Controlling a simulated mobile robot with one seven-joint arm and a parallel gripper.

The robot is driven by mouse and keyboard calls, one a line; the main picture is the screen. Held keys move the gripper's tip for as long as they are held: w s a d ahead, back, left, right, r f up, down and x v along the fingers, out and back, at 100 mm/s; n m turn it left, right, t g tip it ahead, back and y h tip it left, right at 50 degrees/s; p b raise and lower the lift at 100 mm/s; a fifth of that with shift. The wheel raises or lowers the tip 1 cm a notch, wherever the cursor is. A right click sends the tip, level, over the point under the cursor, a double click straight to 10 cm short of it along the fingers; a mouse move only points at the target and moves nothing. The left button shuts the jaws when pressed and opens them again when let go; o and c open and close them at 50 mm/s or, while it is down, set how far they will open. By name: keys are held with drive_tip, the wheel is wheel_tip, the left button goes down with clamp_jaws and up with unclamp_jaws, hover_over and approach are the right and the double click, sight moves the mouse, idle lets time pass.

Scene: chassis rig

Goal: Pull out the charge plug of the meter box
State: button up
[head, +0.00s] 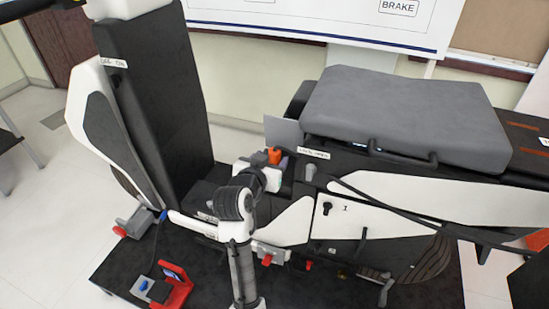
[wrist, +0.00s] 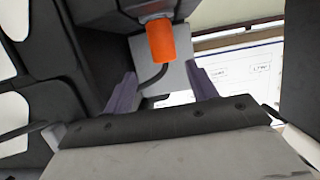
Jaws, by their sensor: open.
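An orange plug (wrist: 161,41) points out from a dark housing at the top of the wrist view, with a light grey plate and a black cable behind it. It also shows in the head view (head: 274,156), beside the grey plate on the rig. I take it for the charge plug; no label confirms this. My gripper (wrist: 163,88) is open, with its two purple fingers spread and nothing between their tips. The plug lies beyond the fingertips, roughly centred between them and apart from both. In the head view my gripper (head: 282,162) is small and partly hidden by my wrist.
The grey seat pad (head: 405,115) and a black bar lie right of the plug. A tall black backrest (head: 150,85) stands to the left. A red device (head: 176,287) with a screen sits on the black base at lower left. Open floor lies further left.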

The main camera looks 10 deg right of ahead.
sight(273, 155)
drive_tip(key=x, duration=0.2)
drive_tip(key=p+x, duration=0.1)
drive_tip(key=x, duration=0.3)
drive_tip(key=shift+w+a+f, duration=0.25)
drive_tip(key=shift+w+f, duration=0.05)
drive_tip(key=shift+f, duration=0.1)
drive_tip(key=c, duration=1.2)
drive_tip(key=shift+r, duration=0.1)
